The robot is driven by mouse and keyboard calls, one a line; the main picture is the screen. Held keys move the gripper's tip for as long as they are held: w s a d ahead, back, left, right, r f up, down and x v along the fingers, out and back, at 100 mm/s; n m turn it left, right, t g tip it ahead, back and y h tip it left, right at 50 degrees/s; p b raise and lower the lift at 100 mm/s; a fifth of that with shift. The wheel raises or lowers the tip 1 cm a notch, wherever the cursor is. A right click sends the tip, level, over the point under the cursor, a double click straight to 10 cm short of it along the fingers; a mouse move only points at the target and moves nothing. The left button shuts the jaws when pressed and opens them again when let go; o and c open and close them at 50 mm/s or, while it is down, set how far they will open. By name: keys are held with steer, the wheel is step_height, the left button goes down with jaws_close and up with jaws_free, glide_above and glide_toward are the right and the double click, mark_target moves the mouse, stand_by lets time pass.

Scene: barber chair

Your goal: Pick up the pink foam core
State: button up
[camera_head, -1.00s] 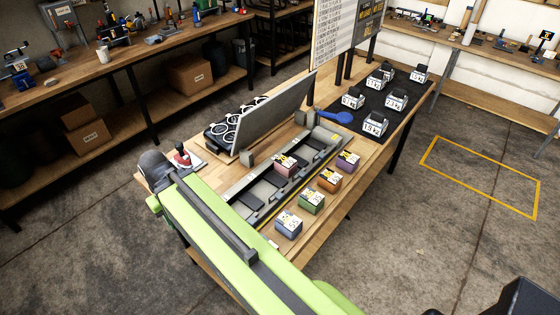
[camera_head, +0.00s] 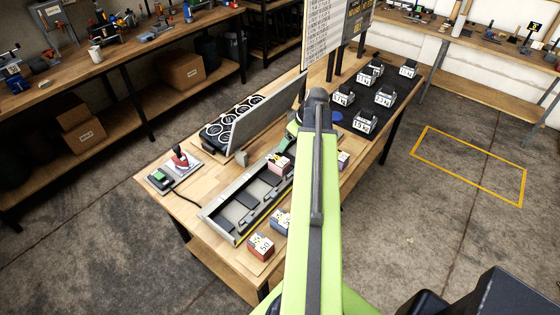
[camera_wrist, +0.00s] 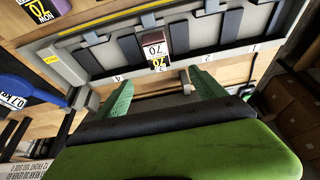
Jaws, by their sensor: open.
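The pink foam core (camera_head: 279,163) is a small block with a yellow and white label. It sits at the grey slotted tray (camera_head: 222,222) on the workbench, beside the upright grey panel. In the wrist view the core (camera_wrist: 157,40) shows its pinkish-brown face and a "70" label, ahead of my fingers near the tray's numbered edge. My gripper (camera_wrist: 158,80) is open, with its two green fingers apart and nothing between them. The core lies beyond the fingertips, roughly in line with the gap. In the head view my arm hides most of the gripper.
A red block (camera_head: 260,246), a blue block (camera_head: 281,220) and a purple block (camera_head: 343,158) stand in front of the tray; my arm hides others. The grey panel (camera_head: 265,108) rises behind the tray. Black-and-white weights (camera_head: 384,97) stand on a dark mat at right.

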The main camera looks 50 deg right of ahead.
mark_target(279, 160)
steer(key=b+x, duration=0.3)
steer(key=x, duration=0.1)
steer(key=b+x, duration=0.8)
steer(key=shift+s+d+f, duration=0.15)
steer(key=shift+s+d, duration=0.1)
steer(key=shift+d, duration=0.1)
steer(key=shift+w+f+b, duration=0.1)
steer(key=shift+w+b, duration=0.05)
steer(key=shift+b, duration=0.2)
steer(key=b+x, duration=0.4)
steer(key=x, duration=0.1)
steer(key=shift+b, duration=0.4)
steer(key=shift+a, duration=0.1)
steer(key=shift+c, duration=0.3)
steer(key=c, duration=1.4)
